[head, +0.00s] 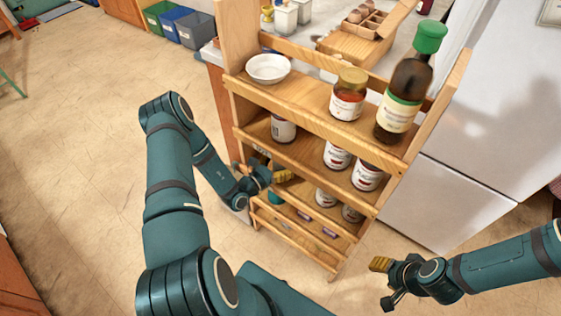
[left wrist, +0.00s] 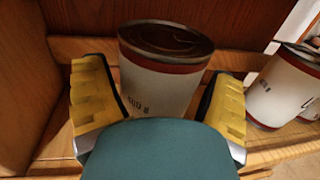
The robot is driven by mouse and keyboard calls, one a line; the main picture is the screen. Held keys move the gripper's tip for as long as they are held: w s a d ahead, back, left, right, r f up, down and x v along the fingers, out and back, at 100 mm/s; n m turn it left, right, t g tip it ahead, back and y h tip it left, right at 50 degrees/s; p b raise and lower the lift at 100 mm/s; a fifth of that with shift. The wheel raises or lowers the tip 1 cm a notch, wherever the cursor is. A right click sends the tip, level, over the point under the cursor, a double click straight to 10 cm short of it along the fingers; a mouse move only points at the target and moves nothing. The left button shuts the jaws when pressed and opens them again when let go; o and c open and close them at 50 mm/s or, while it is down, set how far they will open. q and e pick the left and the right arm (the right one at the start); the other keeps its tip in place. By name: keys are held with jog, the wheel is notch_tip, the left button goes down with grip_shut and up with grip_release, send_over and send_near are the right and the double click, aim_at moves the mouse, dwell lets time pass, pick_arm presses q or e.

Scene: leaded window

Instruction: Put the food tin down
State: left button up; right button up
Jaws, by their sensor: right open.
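In the left wrist view, a food tin (left wrist: 160,80) with a white label, red bands and a dark lid stands between the yellow fingers of my left gripper (left wrist: 160,95). The fingers flank it closely; whether both press on it is unclear. Its base is hidden by my gripper. In the head view, my left gripper (head: 270,176) reaches in at the left side of the wooden rack (head: 290,98), at a lower shelf, and that tin is not clearly visible. My right gripper (head: 384,284) is open and empty, right of the rack.
Another tin (left wrist: 285,88) stands to the right. Several more tins (head: 367,176) stand on the rack's shelves. The top shelf holds a bowl (head: 268,68), a jar (head: 348,95) and a green-capped bottle (head: 408,85). A white fridge (head: 485,110) is at right.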

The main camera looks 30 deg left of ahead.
pick_arm(q)
jog(key=shift+r, duration=0.1)
jog(key=shift+r, duration=0.1)
jog(key=p+v, duration=0.2)
jog(key=v, duration=1)
jog(key=s+d+r+m+g+h, duration=0.2)
jog(key=d+m+g+h, duration=0.65)
jog(key=d, duration=0.75)
jog(key=s+d+f+m+g+y, duration=0.2)
jog(key=s+d+m+g+y, duration=0.4)
jog(key=s+m+g, duration=0.65)
jog(key=w+d+r+m+t+y, duration=0.1)
jog(key=w+m, duration=0.2)
jog(key=w+d+r+m+t+y, duration=0.1)
jog(key=w+m+t, duration=0.1)
jog(key=w+m, duration=0.1)
jog(key=w+d+r+m+t+y, duration=0.1)
jog(key=w+m+t, duration=0.1)
jog(key=w+m, duration=0.1)
jog(key=shift+d+r+m, duration=0.1)
jog(key=shift+m, duration=0.7)
